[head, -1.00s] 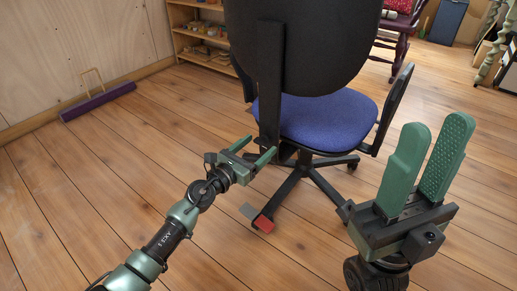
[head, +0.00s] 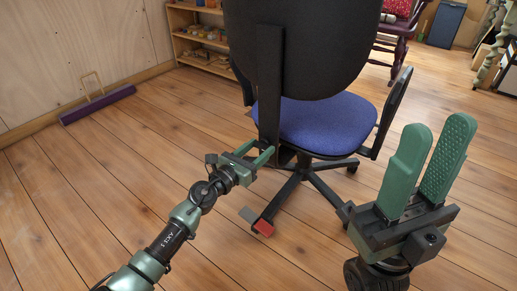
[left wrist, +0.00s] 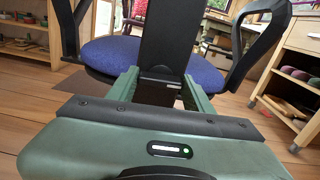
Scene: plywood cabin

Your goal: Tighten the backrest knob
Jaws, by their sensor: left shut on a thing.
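The office chair has a black backrest (head: 300,45) on a black upright bar (head: 270,85) and a blue seat (head: 325,122). My left gripper (head: 264,147) reaches in from the left at the bar's lower end. In the left wrist view its two green fingers stand on either side of a small black part at the bar's foot, which looks like the backrest knob (left wrist: 160,74). The gripper is shut on it; the fingers partly hide it. My right gripper (head: 437,127) is open and empty, fingers up, at the right.
A red-and-grey piece (head: 263,227) is at the end of a chair leg. The armrest (head: 394,110) stands to the right. A purple bar (head: 98,104) lies by the left wall, and a shelf (head: 200,38) stands behind.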

